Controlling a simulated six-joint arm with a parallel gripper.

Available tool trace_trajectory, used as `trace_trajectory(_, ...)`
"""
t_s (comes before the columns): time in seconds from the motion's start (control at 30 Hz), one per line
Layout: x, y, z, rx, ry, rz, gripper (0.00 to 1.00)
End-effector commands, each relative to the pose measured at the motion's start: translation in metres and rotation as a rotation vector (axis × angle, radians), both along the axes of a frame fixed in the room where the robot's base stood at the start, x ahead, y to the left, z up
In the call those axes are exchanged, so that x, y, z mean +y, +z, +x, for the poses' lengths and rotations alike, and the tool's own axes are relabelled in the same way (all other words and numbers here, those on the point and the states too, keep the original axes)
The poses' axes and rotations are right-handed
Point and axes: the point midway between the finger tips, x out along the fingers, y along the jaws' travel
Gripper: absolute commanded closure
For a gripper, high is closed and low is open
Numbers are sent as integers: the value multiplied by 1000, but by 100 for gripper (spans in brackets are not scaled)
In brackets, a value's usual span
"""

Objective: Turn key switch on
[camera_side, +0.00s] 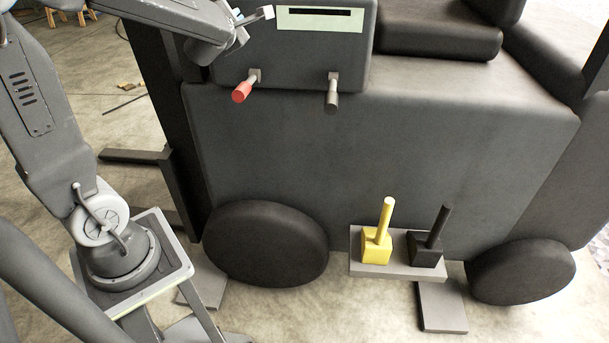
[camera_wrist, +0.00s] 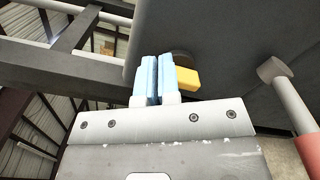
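A yellow block-like handle (camera_wrist: 188,78) with a dark round base behind it shows in the wrist view, on the dark panel face. It looks like the key switch, but its turn position is not clear. My gripper (camera_wrist: 159,60) has light blue fingers pressed close together, with only a thin dark line between them. The right finger overlaps the left edge of the yellow handle in the picture; whether they touch I cannot tell. In the side view my gripper (camera_side: 262,14) is at the left part of the dark control box (camera_side: 295,62), and the yellow handle is hidden there.
A red-handled lever (camera_side: 241,91) and a black-handled lever (camera_side: 332,95) stick out from the box's lower front. The red one is close at right in the wrist view (camera_wrist: 309,146). Yellow (camera_side: 377,243) and black (camera_side: 427,248) pedal-like levers stand low on a grey plate.

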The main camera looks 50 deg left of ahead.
Motion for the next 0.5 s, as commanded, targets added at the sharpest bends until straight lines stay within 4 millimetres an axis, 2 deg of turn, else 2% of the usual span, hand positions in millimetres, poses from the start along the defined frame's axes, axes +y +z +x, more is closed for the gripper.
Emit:
trace_trajectory(0.03, 7, 1, 3, 2, 6, 8, 100)
trace_trajectory(0.5, 5, -3, 5, 4, 5, 8, 100)
